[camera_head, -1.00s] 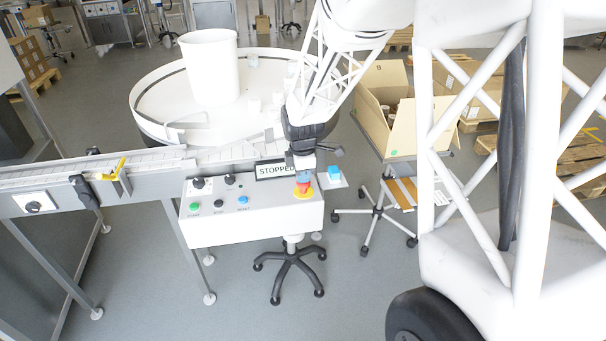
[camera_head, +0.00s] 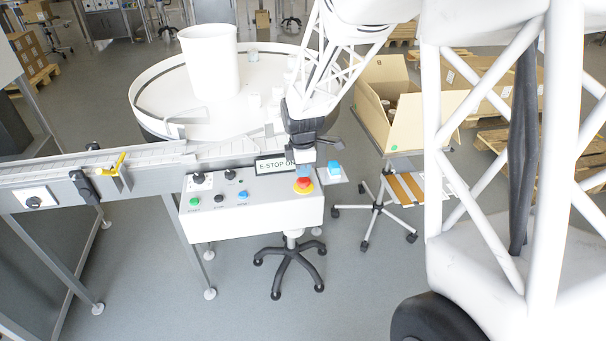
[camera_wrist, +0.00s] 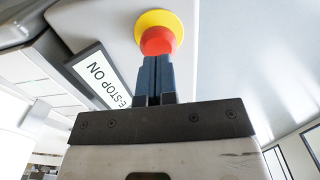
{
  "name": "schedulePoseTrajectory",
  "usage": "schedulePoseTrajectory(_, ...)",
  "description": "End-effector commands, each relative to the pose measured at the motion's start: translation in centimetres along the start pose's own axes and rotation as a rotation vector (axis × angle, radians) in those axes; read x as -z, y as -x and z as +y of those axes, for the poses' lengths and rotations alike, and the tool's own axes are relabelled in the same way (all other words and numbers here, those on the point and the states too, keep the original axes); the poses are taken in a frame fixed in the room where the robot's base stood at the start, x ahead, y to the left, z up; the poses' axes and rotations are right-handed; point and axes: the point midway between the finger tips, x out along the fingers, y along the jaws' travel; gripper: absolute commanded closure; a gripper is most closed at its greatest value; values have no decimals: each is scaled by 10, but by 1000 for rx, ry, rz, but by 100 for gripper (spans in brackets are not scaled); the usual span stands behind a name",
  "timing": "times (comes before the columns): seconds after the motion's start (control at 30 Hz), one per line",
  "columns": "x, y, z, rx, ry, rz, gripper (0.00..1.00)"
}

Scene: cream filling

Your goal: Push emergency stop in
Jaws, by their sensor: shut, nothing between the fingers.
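The emergency stop is a red button on a yellow ring (camera_head: 303,185), at the right end of the white control box (camera_head: 250,217). In the wrist view the red button (camera_wrist: 158,41) lies just beyond my blue fingertips. My gripper (camera_head: 306,171) is shut and empty, pointing down above the button. The shut fingers also show in the wrist view (camera_wrist: 156,68). They overlap the button's near edge in that view, and I cannot tell whether they touch it. A display (camera_head: 275,164) behind the button reads "E-STOP ON", partly hidden by my gripper; it is also legible in the wrist view (camera_wrist: 97,78).
Several other knobs and buttons, including a green one (camera_head: 194,202), sit on the box's left side. A conveyor (camera_head: 90,172) runs left, and a round white table (camera_head: 160,100) stands behind. A blue object (camera_head: 334,167) sits right of the button. An open carton (camera_head: 425,122) is farther right.

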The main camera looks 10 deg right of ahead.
Motion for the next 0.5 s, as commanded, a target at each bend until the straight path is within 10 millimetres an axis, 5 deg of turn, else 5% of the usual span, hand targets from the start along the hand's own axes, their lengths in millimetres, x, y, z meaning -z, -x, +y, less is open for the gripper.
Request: schedulePoseTrajectory(0.5,0,87,0,-4,0,0,100)
